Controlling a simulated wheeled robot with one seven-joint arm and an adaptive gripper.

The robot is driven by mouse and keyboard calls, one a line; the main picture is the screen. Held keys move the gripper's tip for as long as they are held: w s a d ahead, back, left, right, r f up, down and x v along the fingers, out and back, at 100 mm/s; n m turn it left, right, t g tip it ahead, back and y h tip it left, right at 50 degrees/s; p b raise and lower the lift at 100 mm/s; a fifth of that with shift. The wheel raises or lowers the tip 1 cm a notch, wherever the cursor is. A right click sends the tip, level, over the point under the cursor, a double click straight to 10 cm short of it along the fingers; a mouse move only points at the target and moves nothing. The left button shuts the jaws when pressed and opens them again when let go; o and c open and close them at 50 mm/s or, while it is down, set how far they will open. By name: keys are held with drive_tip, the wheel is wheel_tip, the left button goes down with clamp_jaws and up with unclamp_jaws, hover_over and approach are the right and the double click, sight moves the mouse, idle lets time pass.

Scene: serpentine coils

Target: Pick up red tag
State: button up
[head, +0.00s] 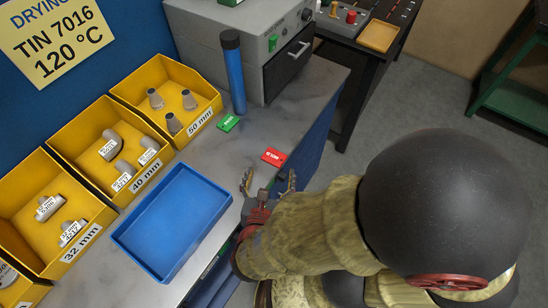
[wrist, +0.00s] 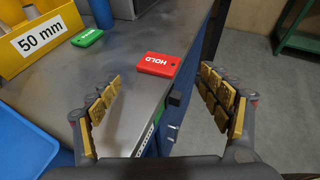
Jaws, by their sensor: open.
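The red tag (head: 274,157), a small flat card with white lettering, lies near the right edge of the grey worktop. In the wrist view the red tag (wrist: 158,64) reads "HOLD" and lies beyond my fingertips, roughly between them in the picture. My gripper (head: 268,182) is open and empty on the near side of the tag in the head view. In the wrist view my gripper (wrist: 163,90) shows its two gold-padded fingers spread wide, apart from the tag.
A green tag (head: 228,123) lies behind the red one, beside a blue cylinder (head: 234,75) and a grey drawer unit (head: 250,40). A blue tray (head: 172,222) and yellow bins (head: 165,90) with fittings stand left. The worktop's edge runs close to the red tag.

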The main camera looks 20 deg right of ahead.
sight(274, 157)
drive_tip(key=shift+b+x, duration=1.4)
drive_tip(key=shift+x, duration=1.9)
drive_tip(key=shift+w+a, duration=0.1)
drive_tip(key=shift+r, duration=0.1)
drive_tip(key=c, duration=0.3)
drive_tip(key=c, duration=0.9)
